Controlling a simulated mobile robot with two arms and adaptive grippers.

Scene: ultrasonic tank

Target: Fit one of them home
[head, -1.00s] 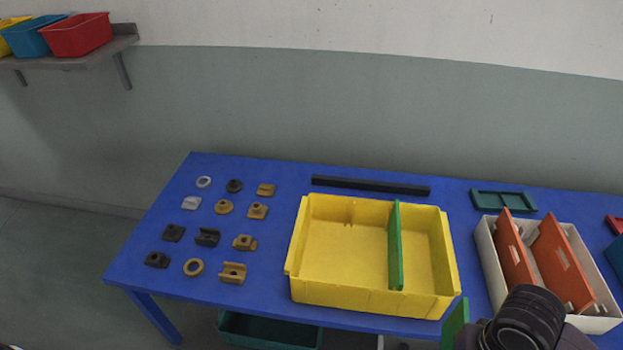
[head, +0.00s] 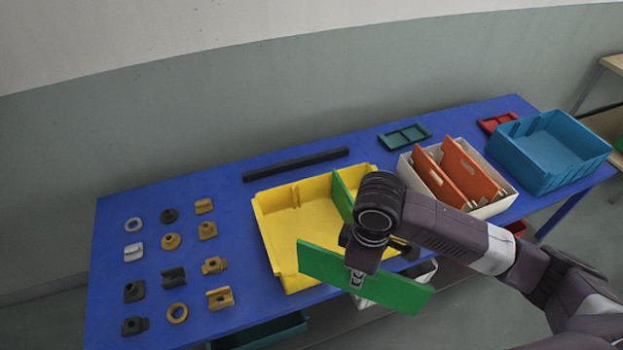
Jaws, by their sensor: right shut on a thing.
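My right gripper (head: 356,276) is shut on a flat green divider (head: 318,266), gripped near the middle of its upper part. The held divider is tilted in the picture and overlaps the front right of the yellow bin (head: 268,232). I cannot tell whether it touches the bin. A second green divider (head: 342,197) stands upright across the yellow bin, right of its middle. My right wrist hides the bin's right compartment and part of that divider. The left compartment looks empty. My left gripper is not in view.
Several small brown, black and grey parts (head: 171,241) lie in rows on the blue table (head: 225,188). A black bar (head: 295,164) lies behind the bin. A white bin (head: 490,211) with orange dividers (head: 470,170) and a blue bin (head: 548,150) stand to the right.

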